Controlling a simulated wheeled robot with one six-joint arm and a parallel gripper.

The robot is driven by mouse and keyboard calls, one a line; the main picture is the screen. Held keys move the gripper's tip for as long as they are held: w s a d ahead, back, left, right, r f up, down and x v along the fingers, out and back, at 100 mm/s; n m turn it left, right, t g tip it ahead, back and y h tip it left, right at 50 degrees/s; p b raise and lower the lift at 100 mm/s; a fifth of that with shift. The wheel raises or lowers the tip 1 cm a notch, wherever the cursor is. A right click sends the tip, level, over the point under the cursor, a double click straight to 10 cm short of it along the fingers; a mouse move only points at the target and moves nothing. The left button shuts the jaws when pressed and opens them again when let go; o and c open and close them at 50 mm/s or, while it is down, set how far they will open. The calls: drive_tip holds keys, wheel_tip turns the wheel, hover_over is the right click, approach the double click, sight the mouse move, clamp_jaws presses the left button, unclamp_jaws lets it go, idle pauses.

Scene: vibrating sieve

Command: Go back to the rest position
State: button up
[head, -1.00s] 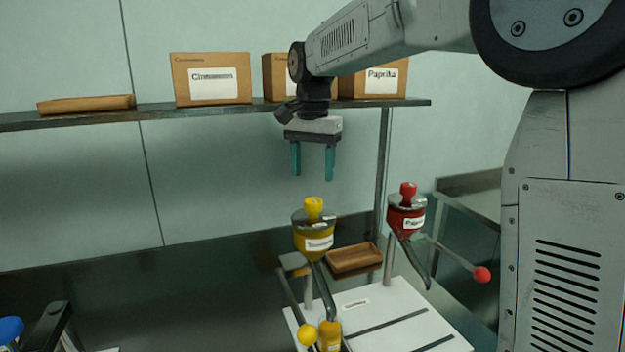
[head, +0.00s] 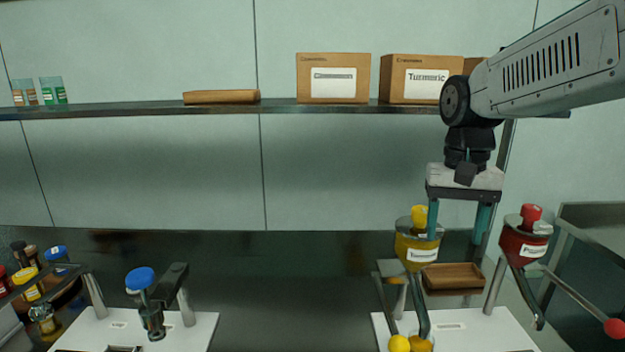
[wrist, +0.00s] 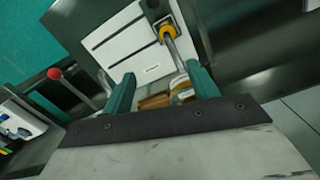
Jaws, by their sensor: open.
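My gripper (head: 459,222) is open and empty, its teal fingers pointing down. In the head view it hangs at the right, above the station with the yellow hopper (head: 418,250) and the red hopper (head: 525,245). The left finger overlaps the yellow hopper in the picture; I cannot tell that they touch. In the wrist view both fingers of my gripper (wrist: 163,90) are apart with nothing held between them. Beyond them lie the white base plate (wrist: 125,45) and a small brown tray (wrist: 153,102).
A shelf (head: 285,110) above carries a cinnamon box (head: 333,78), a turmeric box (head: 420,80), a flat brown tray (head: 221,97) and glass jars (head: 53,91). At lower left stands a blue-topped device (head: 140,280). A red-knobbed lever (head: 613,327) sticks out at right.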

drive_tip(key=s+d+f+n+t, duration=0.1)
drive_tip(key=s+f, duration=0.1)
drive_tip(key=s, duration=0.9)
drive_tip(key=s+d+f+n+t, duration=0.1)
drive_tip(key=s+f+n, duration=0.1)
drive_tip(key=s, duration=0.8)
drive_tip(key=shift+s+f, duration=0.4)
drive_tip(key=shift+f, duration=0.2)
